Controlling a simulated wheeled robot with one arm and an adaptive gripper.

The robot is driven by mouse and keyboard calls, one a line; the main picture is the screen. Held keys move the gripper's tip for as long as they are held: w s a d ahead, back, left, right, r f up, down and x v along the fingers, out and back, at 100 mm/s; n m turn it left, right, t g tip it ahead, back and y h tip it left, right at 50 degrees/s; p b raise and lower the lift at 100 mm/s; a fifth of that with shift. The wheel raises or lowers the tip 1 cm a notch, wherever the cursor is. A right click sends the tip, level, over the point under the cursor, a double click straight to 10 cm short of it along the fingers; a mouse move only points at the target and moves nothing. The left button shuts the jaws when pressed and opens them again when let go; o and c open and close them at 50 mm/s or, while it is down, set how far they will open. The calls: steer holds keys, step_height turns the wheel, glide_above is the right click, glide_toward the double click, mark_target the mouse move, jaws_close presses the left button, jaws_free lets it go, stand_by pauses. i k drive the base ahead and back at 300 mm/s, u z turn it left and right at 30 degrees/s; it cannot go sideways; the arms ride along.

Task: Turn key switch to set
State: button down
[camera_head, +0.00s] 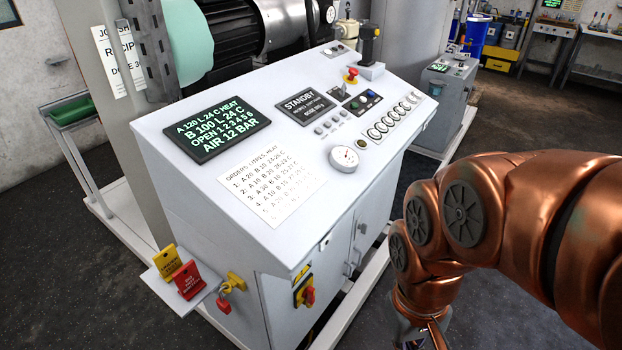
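The white control console (220,130) stands in the middle of the view with a sloped top panel. A small round brass-coloured fitting (361,143) sits on the panel right of the gauge; it may be the key switch, but it is too small to tell, and no set label is readable. A dark display (304,104) on the panel reads STANDBY. My gripper (422,338) is at the bottom edge, low to the right of the console and apart from it. It is mostly cut off, so its fingers cannot be judged.
A red-yellow rotary switch (305,291) is on the console's front. Tags (189,280) stand at lower left. Floor on the right is open.

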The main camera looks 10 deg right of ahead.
mark_target(341, 93)
steer(key=z, duration=1.3)
steer(key=i, duration=2.2)
steer(key=u, duration=2.95)
